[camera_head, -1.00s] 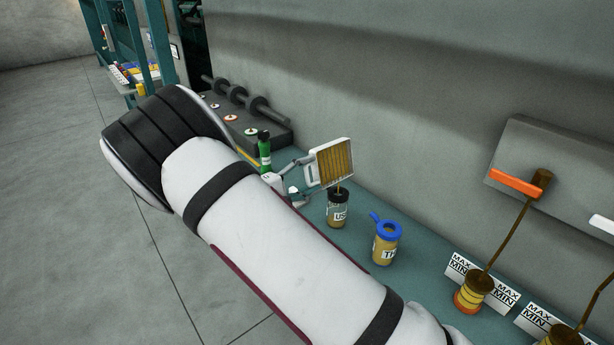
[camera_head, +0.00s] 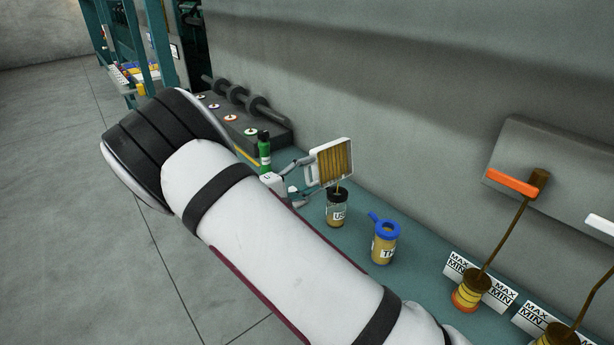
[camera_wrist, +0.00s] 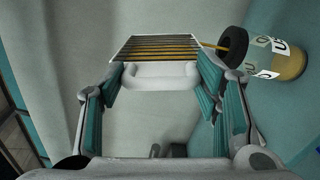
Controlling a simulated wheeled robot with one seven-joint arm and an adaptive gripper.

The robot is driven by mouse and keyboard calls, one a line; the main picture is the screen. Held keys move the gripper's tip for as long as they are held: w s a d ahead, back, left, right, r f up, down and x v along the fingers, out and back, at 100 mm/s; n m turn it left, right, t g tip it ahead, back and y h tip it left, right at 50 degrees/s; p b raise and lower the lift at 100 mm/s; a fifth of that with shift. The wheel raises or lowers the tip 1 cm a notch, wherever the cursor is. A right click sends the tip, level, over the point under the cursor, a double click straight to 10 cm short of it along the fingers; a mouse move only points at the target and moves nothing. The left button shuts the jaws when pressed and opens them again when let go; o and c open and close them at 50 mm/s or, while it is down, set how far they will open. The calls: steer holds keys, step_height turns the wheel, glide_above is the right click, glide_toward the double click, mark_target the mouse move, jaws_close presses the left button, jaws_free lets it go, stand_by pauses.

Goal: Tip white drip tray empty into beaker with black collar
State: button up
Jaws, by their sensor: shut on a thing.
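The white drip tray (camera_head: 346,144) is tipped steeply, its ribbed, amber-streaked face showing. My gripper (camera_head: 310,178) is shut on the tray's white handle (camera_wrist: 160,76). The beaker with the black collar (camera_head: 337,213) stands upright on the bench just below the tray's lower edge, its label partly readable as "US". A thin amber stream runs from the tray's lower edge into the collar. In the wrist view the stream (camera_wrist: 213,46) also enters the black collar of the beaker (camera_wrist: 290,62). The beaker holds amber liquid; its exact level is unclear.
A blue-collared jar (camera_head: 385,245) with amber contents stands right of the beaker. A green bottle (camera_head: 264,152) stands behind my gripper. Further right are MAX/MIN cards (camera_head: 463,269) and a brown-stemmed pot (camera_head: 470,294). The grey wall (camera_head: 420,120) rises close behind the tray.

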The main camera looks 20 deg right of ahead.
steer(key=shift+s+d+r+m+p, duration=0.15)
steer(key=shift+s+m+p, duration=0.15)
steer(key=shift+m+p, duration=0.35)
steer(key=shift+s+d+m+p, duration=0.15)
steer(key=shift+s+m+p, duration=0.25)
steer(key=shift+m, duration=0.55)
steer(key=shift+s+d+r+m+p, duration=0.15)
steer(key=shift+s+m+p, duration=0.1)
steer(key=shift+m+p, duration=0.4)
stand_by(5.8)
